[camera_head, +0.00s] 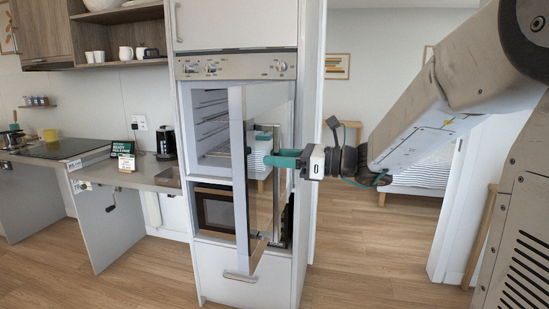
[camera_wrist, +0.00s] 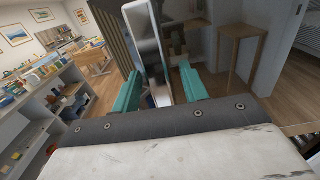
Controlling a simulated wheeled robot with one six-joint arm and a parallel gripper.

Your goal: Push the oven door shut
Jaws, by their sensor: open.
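The oven door (camera_head: 239,190) is a tall glass panel with a pale frame, standing open and swung out from the tall cabinet. The oven cavity (camera_head: 208,122) shows racks behind it. My gripper (camera_head: 266,148) is at the door, its teal fingers open and pointing left at about mid-height of the panel. In the wrist view, my gripper (camera_wrist: 158,88) has a bright upright bar of the door (camera_wrist: 148,45) running between its fingers. I cannot tell whether either finger touches it.
A built-in microwave (camera_head: 215,210) sits below the oven, above a drawer front (camera_head: 240,282). A control panel (camera_head: 235,67) with knobs is above. A counter (camera_head: 130,175) with a folding crank stands at the left. The wooden floor in front is clear.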

